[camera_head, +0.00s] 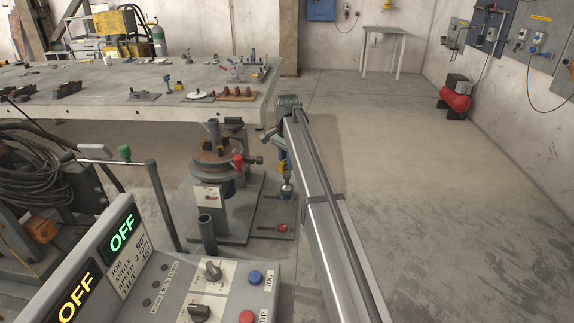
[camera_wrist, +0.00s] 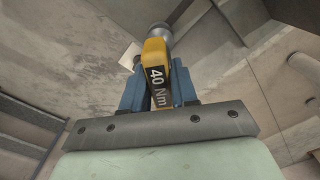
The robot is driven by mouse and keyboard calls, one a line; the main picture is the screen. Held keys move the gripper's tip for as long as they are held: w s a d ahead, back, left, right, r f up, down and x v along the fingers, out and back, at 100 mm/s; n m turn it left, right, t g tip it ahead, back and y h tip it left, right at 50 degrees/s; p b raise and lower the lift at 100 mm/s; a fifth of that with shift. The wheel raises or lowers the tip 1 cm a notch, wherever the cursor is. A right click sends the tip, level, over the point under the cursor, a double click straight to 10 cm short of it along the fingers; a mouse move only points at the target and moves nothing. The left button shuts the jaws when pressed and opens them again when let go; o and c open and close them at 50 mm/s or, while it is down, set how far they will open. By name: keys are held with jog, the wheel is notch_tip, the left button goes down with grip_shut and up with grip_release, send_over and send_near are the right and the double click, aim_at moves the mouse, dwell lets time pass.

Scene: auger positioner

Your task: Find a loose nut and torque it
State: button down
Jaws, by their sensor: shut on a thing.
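My gripper (camera_wrist: 158,90) has blue fingers shut on a yellow tool marked "40 Nm" (camera_wrist: 157,62), with a round grey metal end (camera_wrist: 157,35) beyond it. In the head view my gripper (camera_head: 282,160) hangs at the end of my arm, right of the positioner (camera_head: 214,172). There the tool (camera_head: 287,190) points down, above the grey base plate (camera_head: 262,205). A red round part (camera_head: 282,227) sits on that plate just below the tool; contact cannot be told. No nut can be made out clearly, and which one is loose cannot be told.
A control console (camera_head: 180,290) with OFF displays stands in front. A grey workbench (camera_head: 120,80) with clamps and small fixtures lies behind. Cables (camera_head: 35,165) hang at the left. The floor (camera_head: 450,180) at the right is clear, with a red-and-black machine (camera_head: 455,97) by the wall.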

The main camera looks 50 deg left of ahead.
jog(key=shift+r, duration=2.25)
